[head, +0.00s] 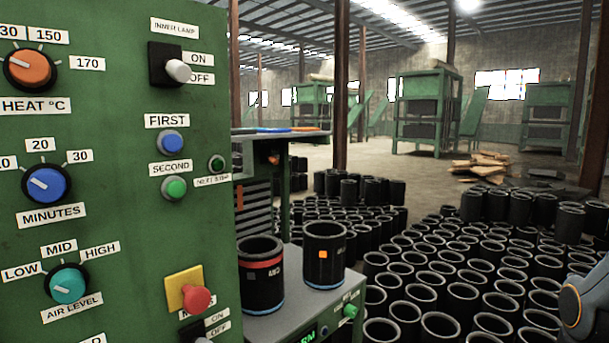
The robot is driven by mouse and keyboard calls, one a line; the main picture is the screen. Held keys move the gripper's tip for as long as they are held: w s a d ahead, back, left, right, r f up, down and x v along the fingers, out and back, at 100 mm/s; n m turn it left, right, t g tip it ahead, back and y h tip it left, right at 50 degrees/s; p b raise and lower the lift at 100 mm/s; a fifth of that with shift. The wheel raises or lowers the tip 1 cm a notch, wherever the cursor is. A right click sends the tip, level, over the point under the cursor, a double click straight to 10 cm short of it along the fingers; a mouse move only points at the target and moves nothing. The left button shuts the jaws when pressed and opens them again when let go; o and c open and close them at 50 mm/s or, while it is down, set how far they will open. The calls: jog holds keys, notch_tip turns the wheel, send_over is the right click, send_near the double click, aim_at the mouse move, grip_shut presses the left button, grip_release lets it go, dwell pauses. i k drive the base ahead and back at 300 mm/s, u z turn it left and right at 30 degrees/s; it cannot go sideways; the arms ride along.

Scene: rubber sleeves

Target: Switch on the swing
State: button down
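No label reading "swing" is legible in the head view. On the green control panel (120,130), a black switch (190,333) with ON and OFF labels is cut off by the bottom edge. The red mushroom button (197,299) above it partly hides its name label. Part of its pale knob shows at the bottom, low beside OFF. A similar inner lamp switch (163,62) sits higher up, its knob beside OFF. My gripper is not in view; only a dark and orange arm part shows at the lower right edge.
The panel also holds the heat dial (29,68), minutes dial (46,184), air level dial (68,284), blue first button (172,143) and green second button (174,188). Two black sleeves (325,256) stand on a bench beside the panel. Many black sleeves crowd the floor at right.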

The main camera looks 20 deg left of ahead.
aim_at(273, 159)
jog(key=u, duration=0.25)
jog(key=i, duration=1.45)
jog(key=u, duration=0.35)
